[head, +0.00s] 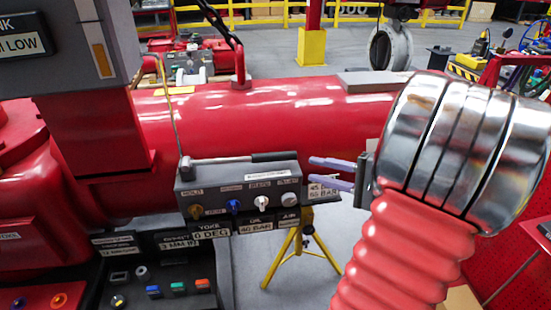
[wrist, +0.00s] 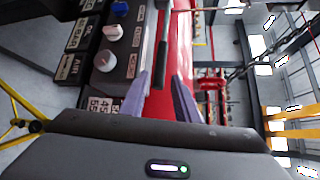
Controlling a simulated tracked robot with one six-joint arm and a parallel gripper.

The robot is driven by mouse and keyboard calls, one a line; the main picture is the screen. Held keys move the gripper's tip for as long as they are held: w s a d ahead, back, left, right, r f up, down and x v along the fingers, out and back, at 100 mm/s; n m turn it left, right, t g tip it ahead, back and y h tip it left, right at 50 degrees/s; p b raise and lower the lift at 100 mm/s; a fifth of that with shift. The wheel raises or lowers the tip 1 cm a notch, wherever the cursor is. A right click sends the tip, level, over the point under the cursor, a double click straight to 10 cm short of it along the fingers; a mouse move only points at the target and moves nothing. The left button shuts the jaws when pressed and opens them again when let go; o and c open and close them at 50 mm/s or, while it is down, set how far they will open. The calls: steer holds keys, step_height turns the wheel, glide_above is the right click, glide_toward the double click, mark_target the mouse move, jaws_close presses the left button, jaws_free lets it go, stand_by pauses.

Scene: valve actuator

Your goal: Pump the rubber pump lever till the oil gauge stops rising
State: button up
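The pump lever (head: 262,157) has a dark rubber grip and lies almost level along the top of a grey valve block (head: 245,188). My gripper (head: 312,172) is open, with two purple fingers pointing left, just right of the grip's free end. In the wrist view the lever (wrist: 161,57) runs ahead of the gap between the spread fingers; they do not appear to press on it. A vertical gauge strip with amber fill (head: 99,58) is on the grey box at the upper left of the head view; its exact level is hard to read.
A large red cylinder (head: 240,110) runs behind the block. Knobs (head: 233,206) line the block's front, and a control panel (head: 165,270) with coloured buttons is below. A yellow stand (head: 300,255) is under the cylinder. My ribbed red arm fills the lower right.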

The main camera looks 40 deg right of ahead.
mark_target(277, 159)
steer(key=shift+s+d, duration=0.15)
steer(key=shift+d, duration=0.1)
steer(key=x, duration=1.4)
steer(key=shift+r, duration=0.1)
steer(key=shift+d, duration=0.1)
steer(key=shift+c, duration=0.5)
jaws_close()
